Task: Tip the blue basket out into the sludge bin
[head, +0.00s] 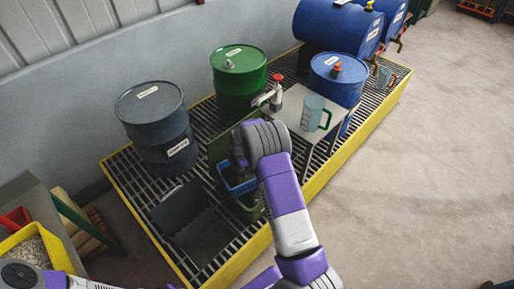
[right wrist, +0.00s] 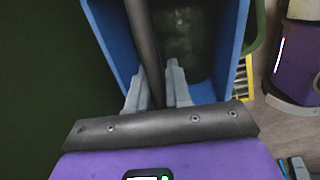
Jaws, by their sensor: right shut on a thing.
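The blue basket (head: 239,187) is at a green container (head: 249,209) on the grated platform, below my right arm. My right gripper (head: 238,158) is above it. In the right wrist view, the basket's blue wall (right wrist: 233,50) shows on both sides of a dark bar handle (right wrist: 143,42). My right gripper (right wrist: 160,90) is shut on this handle. Murky green shows inside the basket; its contents are unclear. Dark grey open bins (head: 178,206) stand left of the basket; no readable label marks one as the sludge bin. My left gripper is out of view.
A dark grey drum (head: 158,125) and a green drum (head: 238,85) stand behind. A small table (head: 300,120) with a jug (head: 312,112) and a bottle stands to the right. The platform has a yellow edge (head: 345,150). A yellow tray (head: 50,240) is at left.

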